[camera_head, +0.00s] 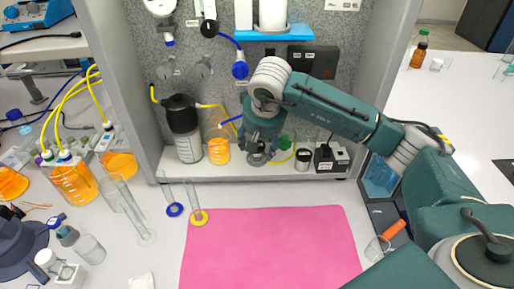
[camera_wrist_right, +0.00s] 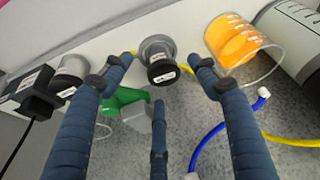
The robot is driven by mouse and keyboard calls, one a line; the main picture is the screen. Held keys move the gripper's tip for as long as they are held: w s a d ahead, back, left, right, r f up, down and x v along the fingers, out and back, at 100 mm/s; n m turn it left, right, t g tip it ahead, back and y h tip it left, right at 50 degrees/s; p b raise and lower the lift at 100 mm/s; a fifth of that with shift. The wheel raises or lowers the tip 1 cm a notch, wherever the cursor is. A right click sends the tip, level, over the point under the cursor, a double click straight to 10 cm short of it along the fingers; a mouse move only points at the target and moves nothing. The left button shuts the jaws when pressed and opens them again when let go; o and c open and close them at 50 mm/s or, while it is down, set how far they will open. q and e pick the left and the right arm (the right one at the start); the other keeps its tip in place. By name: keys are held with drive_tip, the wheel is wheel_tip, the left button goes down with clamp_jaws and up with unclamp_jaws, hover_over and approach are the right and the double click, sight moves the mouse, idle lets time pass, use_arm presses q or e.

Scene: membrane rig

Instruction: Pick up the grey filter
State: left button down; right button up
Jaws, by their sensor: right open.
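The grey filter, a short round grey piece with a black labelled end, stands upright on the white ledge of the rig. In the right wrist view the grey filter (camera_wrist_right: 158,55) lies between and just beyond my fingertips. In the head view the grey filter (camera_head: 256,159) shows under my right gripper (camera_head: 258,146), partly hidden by it. In the wrist view my right gripper (camera_wrist_right: 157,76) is open, its blue fingers spread either side of the filter with no clear contact. My left gripper is not in view.
Left of the filter stand an orange-filled beaker (camera_head: 219,152) and a black-capped bottle (camera_head: 187,140). To its right are a green-topped piece (camera_wrist_right: 122,98), a small dark jar (camera_head: 303,160) and a black box (camera_head: 325,159). Tubes run close by. The pink mat (camera_head: 272,245) in front is clear.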

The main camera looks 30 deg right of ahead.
sight(258, 158)
drive_tip(key=shift+w, duration=0.2)
drive_tip(key=shift+w+d+f, duration=0.1)
drive_tip(key=shift+f, duration=0.1)
drive_tip(key=p+x, duration=0.1)
drive_tip(key=x, duration=0.3)
drive_tip(key=shift+w+f+p, duration=0.15)
drive_tip(key=shift+f+p, duration=0.1)
drive_tip(key=shift+p, duration=0.05)
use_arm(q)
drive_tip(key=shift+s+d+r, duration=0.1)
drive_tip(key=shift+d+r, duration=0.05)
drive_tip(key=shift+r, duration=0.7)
use_arm(e)
drive_tip(key=c, duration=1.2)
